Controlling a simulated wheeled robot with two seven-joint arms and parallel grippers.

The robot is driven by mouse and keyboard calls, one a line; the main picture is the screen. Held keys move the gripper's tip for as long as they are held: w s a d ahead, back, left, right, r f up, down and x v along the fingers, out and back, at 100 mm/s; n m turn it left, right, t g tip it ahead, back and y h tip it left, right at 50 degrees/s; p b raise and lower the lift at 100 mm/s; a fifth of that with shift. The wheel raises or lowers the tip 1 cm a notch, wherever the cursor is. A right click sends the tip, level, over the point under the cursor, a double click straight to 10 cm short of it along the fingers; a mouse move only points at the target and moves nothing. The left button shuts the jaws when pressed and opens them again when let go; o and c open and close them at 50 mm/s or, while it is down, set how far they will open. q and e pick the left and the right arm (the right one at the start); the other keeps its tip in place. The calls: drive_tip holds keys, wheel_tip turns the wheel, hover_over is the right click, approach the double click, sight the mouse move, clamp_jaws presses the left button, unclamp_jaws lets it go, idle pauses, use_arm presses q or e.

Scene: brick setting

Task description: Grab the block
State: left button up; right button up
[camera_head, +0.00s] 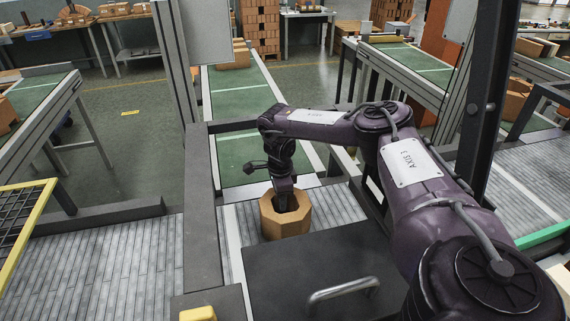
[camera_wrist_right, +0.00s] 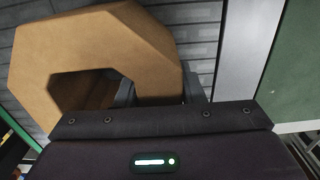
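The block (camera_head: 270,224) is a tan, many-sided ring with a hole through its middle, sitting on the grey slatted rollers at the end of the green belt. My right gripper (camera_head: 285,200) reaches down onto it from above. In the right wrist view the block (camera_wrist_right: 60,50) fills the upper left. The two fingers of my right gripper (camera_wrist_right: 160,88) straddle one wall of it, one finger in the hole and one outside. I see no clear gap, but cannot tell whether they press on the wall. My left gripper is not in view.
A dark panel with a metal handle (camera_head: 342,289) lies just in front of the block. A dark frame beam (camera_head: 203,215) runs along its left. The green belt (camera_head: 238,130) stretches away behind, with a grey post (camera_head: 178,80) beside it. Bare rollers lie right of the block.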

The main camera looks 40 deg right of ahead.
clamp_jaws()
drive_tip(key=shift+w+r, duration=0.1)
drive_tip(key=shift+w, duration=0.05)
